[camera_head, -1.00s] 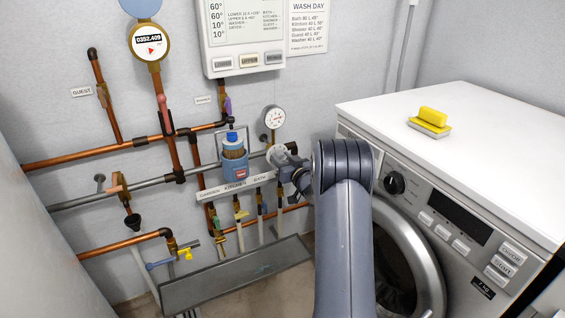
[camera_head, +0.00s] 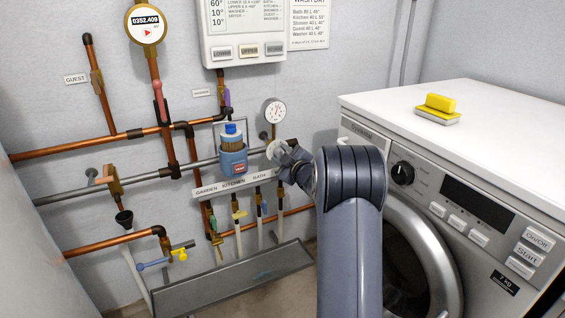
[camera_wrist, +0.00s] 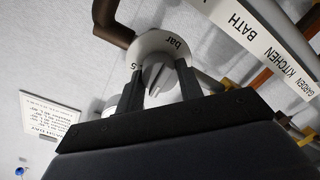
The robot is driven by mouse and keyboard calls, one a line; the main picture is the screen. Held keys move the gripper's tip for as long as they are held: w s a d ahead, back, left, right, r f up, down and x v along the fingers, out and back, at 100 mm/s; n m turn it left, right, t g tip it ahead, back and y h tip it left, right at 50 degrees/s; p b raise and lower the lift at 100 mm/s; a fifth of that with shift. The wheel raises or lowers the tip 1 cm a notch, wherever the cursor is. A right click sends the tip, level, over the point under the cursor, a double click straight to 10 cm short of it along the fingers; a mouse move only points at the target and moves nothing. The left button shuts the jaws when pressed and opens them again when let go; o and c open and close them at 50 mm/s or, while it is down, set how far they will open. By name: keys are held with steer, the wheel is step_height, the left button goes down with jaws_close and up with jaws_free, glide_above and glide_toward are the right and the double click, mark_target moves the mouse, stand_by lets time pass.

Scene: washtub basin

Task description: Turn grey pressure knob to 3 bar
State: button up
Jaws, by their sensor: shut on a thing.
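The grey pressure knob (camera_wrist: 154,74) sits between my gripper's fingers in the wrist view, in front of a pale round dial (camera_wrist: 158,42) marked "bar" and, partly hidden, a 5. My gripper (camera_wrist: 167,80) is shut on the knob, one dark finger on each side. In the head view my gripper (camera_head: 285,157) reaches the grey pipe below the pressure gauge (camera_head: 274,111), and the knob is mostly hidden behind it. The gauge has a white face and a needle too small to read.
A blue-capped filter (camera_head: 232,152) hangs just left of my gripper. The labelled rail (camera_head: 232,186) with several valves runs below. The washing machine (camera_head: 440,200) stands close on the right, with a yellow sponge (camera_head: 440,103) on top.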

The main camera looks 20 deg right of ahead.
steer(key=shift+f+n+b, duration=0.15)
steer(key=shift+n+b, duration=0.95)
steer(key=shift+n, duration=0.5)
steer(key=shift+a, duration=0.1)
steer(key=o, duration=1)
steer(key=shift+s, duration=0.1)
steer(key=s+p, duration=0.2)
steer(key=s, duration=0.8)
steer(key=shift+s+d+r, duration=0.25)
steer(key=shift+s+r, duration=0.05)
steer(key=shift+r, duration=0.1)
steer(key=shift+w, duration=0.1)
